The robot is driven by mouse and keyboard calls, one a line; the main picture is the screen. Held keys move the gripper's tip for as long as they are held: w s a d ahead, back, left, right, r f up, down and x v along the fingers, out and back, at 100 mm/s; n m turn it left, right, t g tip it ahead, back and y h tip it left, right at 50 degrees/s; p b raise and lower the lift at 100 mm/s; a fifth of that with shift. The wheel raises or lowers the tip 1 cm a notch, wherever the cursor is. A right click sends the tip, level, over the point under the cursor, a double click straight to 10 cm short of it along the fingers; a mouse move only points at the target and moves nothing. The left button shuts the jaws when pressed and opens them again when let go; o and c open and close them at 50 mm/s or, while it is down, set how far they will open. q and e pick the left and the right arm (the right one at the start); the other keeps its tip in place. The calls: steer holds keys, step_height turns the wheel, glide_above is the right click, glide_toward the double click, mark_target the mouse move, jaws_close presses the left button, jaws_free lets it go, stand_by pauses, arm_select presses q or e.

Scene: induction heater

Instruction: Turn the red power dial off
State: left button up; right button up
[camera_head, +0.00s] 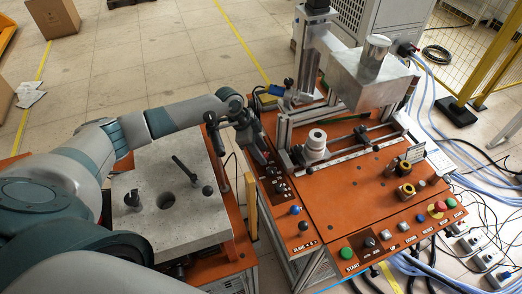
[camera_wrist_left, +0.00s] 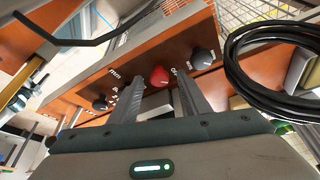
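The red power dial (camera_wrist_left: 158,76) sits on the front of an orange panel (camera_wrist_left: 135,62) in the left wrist view, between two black dials (camera_wrist_left: 203,60) (camera_wrist_left: 100,104). My left gripper (camera_wrist_left: 152,80) is open, with one finger on each side of the red dial in that view. I cannot tell whether the fingers touch it. In the head view my left gripper (camera_head: 260,154) is at the left edge of the orange machine, over a small knob panel (camera_head: 281,188). The red dial is not discernible there. Its pointer direction is unclear. My right gripper is not in view.
A grey block with holes (camera_head: 170,222) stands left of the machine, with a narrow gap between. A black cable coil (camera_wrist_left: 275,75) is close right of the gripper in the wrist view. A row of buttons (camera_head: 402,226) lines the machine's front edge.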

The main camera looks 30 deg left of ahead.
arm_select(q)
steer(key=shift+s+a+r, duration=0.1)
steer(key=shift+a+r, duration=0.15)
steer(key=shift+r, duration=0.35)
steer(key=v, duration=0.3)
steer(key=shift+a+r, duration=0.1)
steer(key=shift+r, duration=0.25)
steer(key=s+a, duration=0.5)
steer(key=a, duration=0.5)
steer(key=shift+s+a, duration=0.25)
steer(key=shift+a, duration=0.1)
